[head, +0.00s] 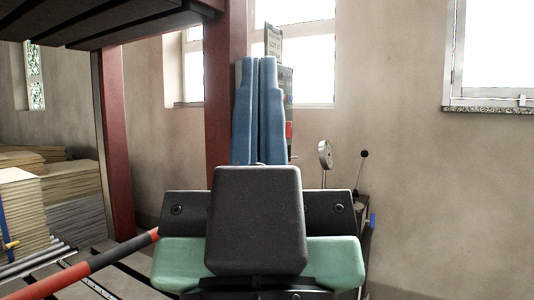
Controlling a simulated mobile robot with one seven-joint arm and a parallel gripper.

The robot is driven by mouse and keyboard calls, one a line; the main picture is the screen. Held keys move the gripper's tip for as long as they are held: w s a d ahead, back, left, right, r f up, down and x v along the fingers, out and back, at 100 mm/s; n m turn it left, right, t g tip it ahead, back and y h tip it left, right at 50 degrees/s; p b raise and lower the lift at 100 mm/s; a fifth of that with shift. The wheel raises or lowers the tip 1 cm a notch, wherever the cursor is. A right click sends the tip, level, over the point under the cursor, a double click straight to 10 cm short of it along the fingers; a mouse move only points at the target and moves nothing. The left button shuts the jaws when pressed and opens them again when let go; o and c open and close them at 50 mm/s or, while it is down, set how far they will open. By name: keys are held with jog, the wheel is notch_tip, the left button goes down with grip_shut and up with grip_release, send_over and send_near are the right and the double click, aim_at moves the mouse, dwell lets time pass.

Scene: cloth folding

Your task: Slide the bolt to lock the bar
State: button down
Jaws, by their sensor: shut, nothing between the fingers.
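A red and black bar (95,265) runs slantwise from the lower left up to the dark and green form in the middle. I cannot tell whether it is the bar to be locked. No bolt can be made out. A small blue knob (373,220) shows at the right of the dark form, but its role is unclear. My gripper is not seen in the head view.
A dark block (257,215) with green sides fills the lower middle and hides what lies behind. Red posts (116,150) carry a dark overhead frame. A round gauge (326,150) and a black-knobbed lever (361,170) stand right of centre. Stacked boards (22,210) lie left.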

notch_tip(320, 180, up, 31)
jog(key=p, duration=2.8)
jog(key=shift+f, duration=0.2)
jog(key=shift+w, duration=0.1)
